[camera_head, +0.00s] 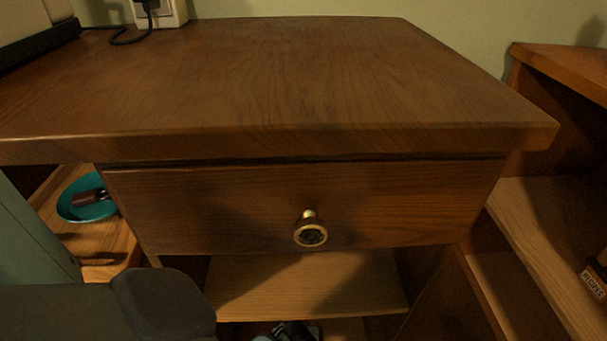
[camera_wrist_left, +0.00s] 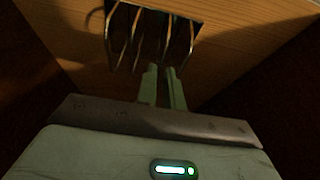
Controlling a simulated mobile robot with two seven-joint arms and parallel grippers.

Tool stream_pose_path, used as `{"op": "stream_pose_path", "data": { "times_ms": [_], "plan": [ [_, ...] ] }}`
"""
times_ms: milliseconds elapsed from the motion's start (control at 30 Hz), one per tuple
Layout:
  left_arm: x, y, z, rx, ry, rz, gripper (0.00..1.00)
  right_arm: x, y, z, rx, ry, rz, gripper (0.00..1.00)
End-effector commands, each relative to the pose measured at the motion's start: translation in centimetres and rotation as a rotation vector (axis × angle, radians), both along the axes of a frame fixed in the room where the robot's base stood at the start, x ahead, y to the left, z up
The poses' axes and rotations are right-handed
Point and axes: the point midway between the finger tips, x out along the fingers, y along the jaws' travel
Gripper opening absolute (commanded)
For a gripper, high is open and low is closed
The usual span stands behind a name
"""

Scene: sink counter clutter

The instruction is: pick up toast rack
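The toast rack (camera_wrist_left: 122,42) shows at the top of the left wrist view as several thin metal wire loops, partly cut off by the frame. My left gripper (camera_wrist_left: 161,70) reaches up to it with its two fingers close together. One wire of the rack runs down to the narrow gap between the fingertips, and the fingers look shut on it. In the head view only a dark part of my left arm shows at the lower left; the fingers are hidden. My right gripper is not in view.
A wooden cabinet (camera_head: 270,80) with a closed drawer (camera_head: 220,205) and round knob (camera_head: 310,232) fills the middle. Open shelves (camera_head: 300,285) lie below, with an unclear dark object (camera_head: 292,331) lower down. A teal plate (camera_head: 75,208) holds a dark item at left.

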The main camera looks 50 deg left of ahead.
Motion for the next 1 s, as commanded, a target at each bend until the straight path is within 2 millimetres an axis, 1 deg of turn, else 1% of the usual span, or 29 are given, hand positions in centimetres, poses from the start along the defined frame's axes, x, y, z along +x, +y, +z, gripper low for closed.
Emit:
{"op": "stream_pose_path", "data": {
  "times_ms": [300, 400, 667, 733, 767, 1000],
  "plan": [
    [0.8, 0.8, -3.9, 0.001, 0.004, 0.000, 0.09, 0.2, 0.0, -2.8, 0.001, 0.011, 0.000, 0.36],
    [1.0, 1.1, -4.7, 0.000, 0.003, 0.000, 0.09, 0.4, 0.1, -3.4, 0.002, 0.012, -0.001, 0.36],
    [1.2, 1.2, -4.7, -0.001, 0.001, 0.000, 0.09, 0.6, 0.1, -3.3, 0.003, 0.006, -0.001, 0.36],
    [1.2, 1.2, -4.7, -0.001, 0.001, 0.000, 0.01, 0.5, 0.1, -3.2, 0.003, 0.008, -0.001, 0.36],
    [1.2, 1.2, -4.7, -0.001, 0.001, 0.000, 0.00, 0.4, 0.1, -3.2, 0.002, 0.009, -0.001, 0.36],
    [1.2, 1.2, -4.6, 0.000, -0.001, 0.000, 0.00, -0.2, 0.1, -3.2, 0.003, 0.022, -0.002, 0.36]
  ]
}}
